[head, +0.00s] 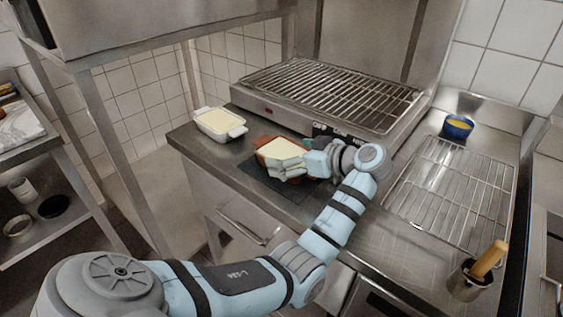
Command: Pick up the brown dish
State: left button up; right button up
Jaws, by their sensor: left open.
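The brown dish (264,141) sits on a dark mat (248,174) on the steel counter, in front of the grill. It is a reddish-brown rectangular dish with a pale yellow filling. My left gripper (284,168) is at the dish's near right side, its fingers overlapping the dish in the view. The left gripper is open. The fingers and wrist hide the near and right parts of the dish, so I cannot tell whether they touch it. My right gripper is not in view.
A white dish (220,123) with similar filling stands to the left. Behind is a grill (331,92). To the right are a wire rack (450,193), a blue bowl (457,127) and a metal pot with a wooden-handled tool (488,258). A steel post (118,160) rises at left.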

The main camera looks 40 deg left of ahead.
pick_arm(q)
jog(key=shift+w+d+r, duration=0.1)
jog(key=shift+d, duration=0.1)
jog(key=c, duration=0.7)
jog(key=shift+a, duration=0.1)
jog(key=c, duration=0.9)
jog(key=shift+r, duration=0.1)
jog(key=shift+c, duration=0.2)
